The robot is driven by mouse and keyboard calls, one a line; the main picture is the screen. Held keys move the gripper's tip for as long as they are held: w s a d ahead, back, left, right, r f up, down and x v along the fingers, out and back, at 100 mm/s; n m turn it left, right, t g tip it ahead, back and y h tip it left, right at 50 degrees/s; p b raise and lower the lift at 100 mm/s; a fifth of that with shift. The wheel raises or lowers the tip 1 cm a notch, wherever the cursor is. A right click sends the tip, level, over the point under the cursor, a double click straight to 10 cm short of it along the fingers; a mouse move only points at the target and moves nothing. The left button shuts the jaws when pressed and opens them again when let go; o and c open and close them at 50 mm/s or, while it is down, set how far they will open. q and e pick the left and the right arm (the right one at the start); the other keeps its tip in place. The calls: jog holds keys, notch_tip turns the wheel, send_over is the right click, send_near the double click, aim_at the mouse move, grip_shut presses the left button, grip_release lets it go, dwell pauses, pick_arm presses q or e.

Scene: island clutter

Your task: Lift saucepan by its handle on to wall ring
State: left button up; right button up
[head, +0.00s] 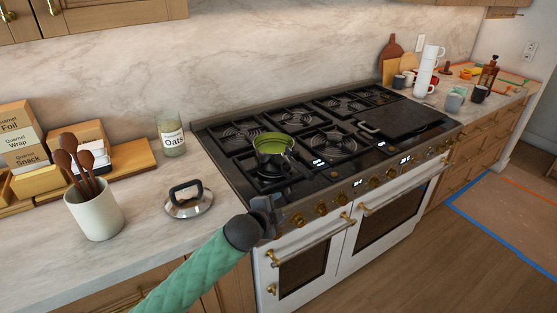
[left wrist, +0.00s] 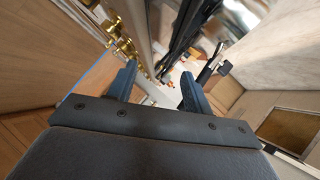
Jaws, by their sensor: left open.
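A small saucepan (head: 273,143) with a green inside stands on the front left burner of the range in the head view. I see no wall ring. My right gripper is not in view.
A lid with a dark handle (head: 187,200) lies on the left counter, near a utensil crock (head: 95,215) and an oats jar (head: 172,139). A dark griddle (head: 405,125) covers the range's right side. Stacked white cups (head: 427,72) stand beyond. Brass knobs (head: 298,220) line the front.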

aim_at(294, 166)
pick_arm(q)
jog(key=w+r+m, duration=0.1)
jog(key=w+r, duration=0.1)
jog(key=w+d+r+m+t+h, duration=0.1)
jog(key=w+r+m, duration=0.1)
jog(key=w+r, duration=0.1)
jog(key=w+r+m+h, duration=0.1)
jog(key=w+r+m, duration=0.1)
jog(key=shift+w+d+r, duration=0.15)
jog(key=shift+w+d, duration=0.2)
jog(key=shift+w+d+p, duration=0.4)
jog(key=shift+w+p, duration=0.05)
jog(key=shift+w, duration=0.2)
jog(key=shift+w+d+f, duration=0.1)
jog(key=shift+w+f, duration=0.15)
jog(key=p+x, duration=0.2)
jog(key=x, duration=0.1)
jog(key=shift+w+d+r, duration=0.15)
jog(key=shift+d, duration=0.15)
jog(key=shift+w+d+f+p, duration=0.3)
jog(key=shift+w+f+p, duration=0.1)
jog(key=shift+w, duration=0.2)
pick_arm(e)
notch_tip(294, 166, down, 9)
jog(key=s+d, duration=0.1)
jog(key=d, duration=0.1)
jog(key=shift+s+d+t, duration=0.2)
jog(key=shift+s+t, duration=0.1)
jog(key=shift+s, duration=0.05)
